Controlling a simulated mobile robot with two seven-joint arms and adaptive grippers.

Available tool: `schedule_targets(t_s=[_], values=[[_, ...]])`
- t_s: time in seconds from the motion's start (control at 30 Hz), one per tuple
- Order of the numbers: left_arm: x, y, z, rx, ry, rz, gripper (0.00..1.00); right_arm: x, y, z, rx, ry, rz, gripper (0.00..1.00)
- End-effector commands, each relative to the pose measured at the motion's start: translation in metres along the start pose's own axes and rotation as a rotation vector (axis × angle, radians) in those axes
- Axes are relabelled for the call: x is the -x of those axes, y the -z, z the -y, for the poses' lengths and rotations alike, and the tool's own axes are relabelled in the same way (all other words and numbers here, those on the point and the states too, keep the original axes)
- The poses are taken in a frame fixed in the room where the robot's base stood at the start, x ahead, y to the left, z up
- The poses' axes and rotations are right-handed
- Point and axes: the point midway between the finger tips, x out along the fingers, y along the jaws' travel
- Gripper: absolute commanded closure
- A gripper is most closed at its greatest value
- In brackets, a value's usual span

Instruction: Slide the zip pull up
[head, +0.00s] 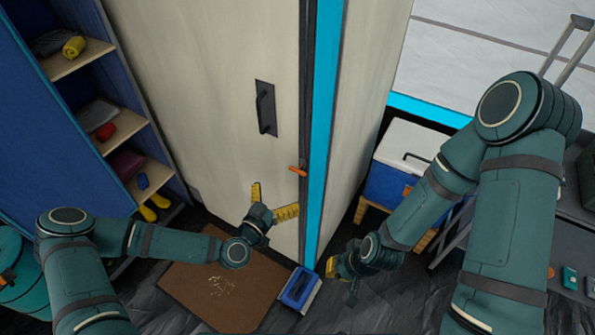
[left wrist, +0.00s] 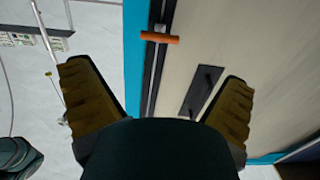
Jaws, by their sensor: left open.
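The orange zip pull (head: 298,170) sits on the dark zip track (head: 304,110) along the edge of the pale door panel, beside a bright blue strip. In the left wrist view the zip pull (left wrist: 160,38) lies crosswise on the track, ahead of the fingers. My left gripper (head: 271,201) is open and empty, just below and left of the pull in the head view. Its yellow fingers (left wrist: 157,76) are spread wide, with the pull apart from both. My right gripper (head: 340,275) hangs low, right of the blue strip; its fingers are partly hidden.
A dark handle (head: 264,108) is on the door panel. A brown mat (head: 225,285) and a blue dustpan-like item (head: 297,289) lie on the floor below. A blue shelf unit (head: 95,105) stands at left. A blue and white cooler (head: 400,165) stands at right.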

Motion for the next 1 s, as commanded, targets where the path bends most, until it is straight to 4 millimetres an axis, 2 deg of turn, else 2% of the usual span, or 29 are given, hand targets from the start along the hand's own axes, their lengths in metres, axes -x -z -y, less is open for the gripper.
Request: schedule_targets(t_s=[0.3, 0.5, 0.7, 0.97, 1.0], values=[[-0.063, -0.001, -0.001, 0.002, -0.002, -0.001, 0.00, -0.007, 0.001, -0.003, 0.000, 0.000, -0.003, 1.00], [-0.090, -0.001, 0.000, 0.001, -0.001, 0.001, 0.00, -0.010, 0.001, -0.004, 0.001, 0.000, -0.005, 1.00], [-0.102, -0.001, -0.001, 0.003, -0.002, 0.002, 0.00, -0.011, 0.001, -0.004, 0.001, 0.000, -0.006, 1.00], [-0.102, -0.001, -0.001, 0.003, -0.002, 0.002, 0.00, -0.011, 0.001, -0.004, 0.001, 0.000, -0.006, 1.00], [-0.102, -0.001, 0.000, 0.003, -0.002, 0.002, 0.11, -0.011, 0.001, -0.004, 0.001, 0.000, -0.006, 1.00]])
